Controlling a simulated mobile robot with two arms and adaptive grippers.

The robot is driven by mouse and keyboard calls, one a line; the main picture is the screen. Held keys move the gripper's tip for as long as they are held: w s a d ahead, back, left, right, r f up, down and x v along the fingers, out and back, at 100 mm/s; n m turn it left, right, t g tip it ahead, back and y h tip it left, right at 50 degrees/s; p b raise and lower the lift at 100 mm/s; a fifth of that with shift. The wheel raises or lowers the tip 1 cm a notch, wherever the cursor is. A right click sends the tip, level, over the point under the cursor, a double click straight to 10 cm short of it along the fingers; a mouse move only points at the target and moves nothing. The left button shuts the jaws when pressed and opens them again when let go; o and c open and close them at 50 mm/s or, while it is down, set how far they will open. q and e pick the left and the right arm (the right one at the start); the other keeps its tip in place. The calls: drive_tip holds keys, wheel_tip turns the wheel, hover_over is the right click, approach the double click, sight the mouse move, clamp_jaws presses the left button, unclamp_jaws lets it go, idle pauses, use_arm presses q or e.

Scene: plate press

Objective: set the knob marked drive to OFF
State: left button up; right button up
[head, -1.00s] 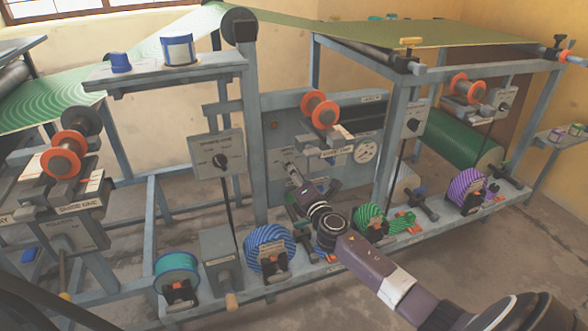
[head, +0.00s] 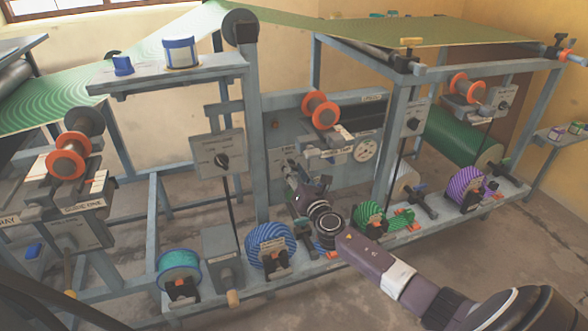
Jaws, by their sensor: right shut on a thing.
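My right gripper (head: 291,174) reaches in from the lower right to the grey panel (head: 283,129) at the back of the machine's middle bay. It is shut on a small knob there. The gripper and wrist hide the knob, so its pointer and setting do not show. Small print on the panel around the gripper is too small to read, so I cannot confirm the drive mark. My left gripper is not in view.
A second knob (head: 222,160) sits on a plate to the left, and another (head: 416,119) to the right. A round gauge (head: 365,150) and red-orange rollers (head: 320,110) are near the gripper. Several striped rolls, one blue (head: 271,244), line the lower rail.

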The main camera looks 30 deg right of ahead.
drive_tip(key=shift+f, duration=0.1)
drive_tip(key=o, duration=1.2)
drive_tip(key=shift+c, duration=0.2)
drive_tip(key=shift+s, duration=0.25)
drive_tip(key=v, duration=1.1)
drive_tip(key=shift+s, duration=0.25)
drive_tip(key=shift+a, duration=0.1)
